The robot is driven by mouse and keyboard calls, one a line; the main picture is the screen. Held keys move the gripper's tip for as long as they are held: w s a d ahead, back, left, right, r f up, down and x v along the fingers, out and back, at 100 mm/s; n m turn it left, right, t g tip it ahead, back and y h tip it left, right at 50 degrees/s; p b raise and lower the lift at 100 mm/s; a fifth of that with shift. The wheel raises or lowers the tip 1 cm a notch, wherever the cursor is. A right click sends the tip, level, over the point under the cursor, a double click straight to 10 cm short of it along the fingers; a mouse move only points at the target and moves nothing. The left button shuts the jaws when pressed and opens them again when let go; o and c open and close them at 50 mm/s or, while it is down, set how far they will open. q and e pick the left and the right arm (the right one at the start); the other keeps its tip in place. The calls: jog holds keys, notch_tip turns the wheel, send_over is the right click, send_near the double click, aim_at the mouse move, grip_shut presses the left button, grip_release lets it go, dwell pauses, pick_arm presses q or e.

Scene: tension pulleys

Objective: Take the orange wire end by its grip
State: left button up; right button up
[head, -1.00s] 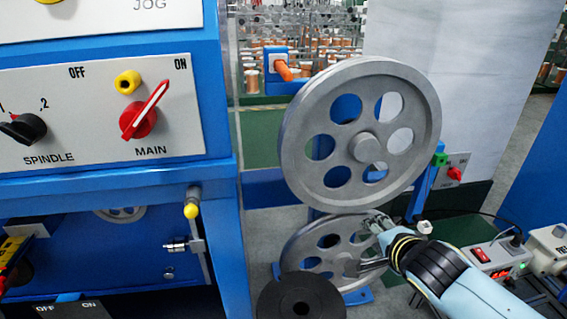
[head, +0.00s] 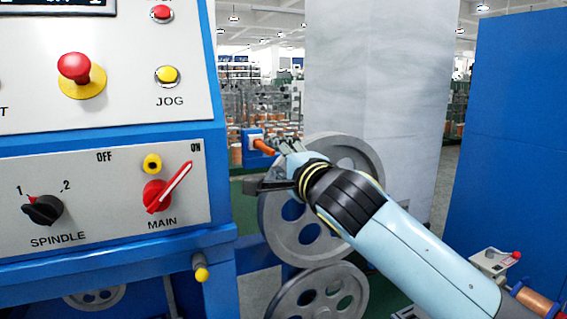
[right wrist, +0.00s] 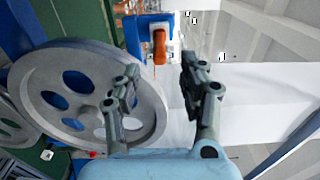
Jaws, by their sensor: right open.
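The orange grip of the wire end (head: 263,147) sticks out of a blue-framed holder (head: 250,140) behind the upper pulley in the head view. In the right wrist view the orange grip (right wrist: 159,46) lies ahead, roughly in line with the gap between my fingers. A thin orange wire seems to hang from it there. My right gripper (head: 272,167) is open and empty, in front of the upper grey pulley and short of the grip. Its two fingers (right wrist: 160,76) stand apart in the right wrist view. My left gripper is not in view.
The large spoked upper pulley (head: 368,158) is close to my right gripper, and a lower pulley (head: 345,290) sits beneath. The blue machine with its control panel (head: 110,185) fills the left. A pale grey panel (head: 385,80) stands behind. Blurred spools fill the background.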

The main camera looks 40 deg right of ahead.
aim_at(273, 154)
jog(key=shift+b+x, duration=0.35)
jog(key=shift+x, duration=2.75)
jog(key=shift+d, duration=0.1)
jog(key=shift+f, duration=0.1)
grip_shut()
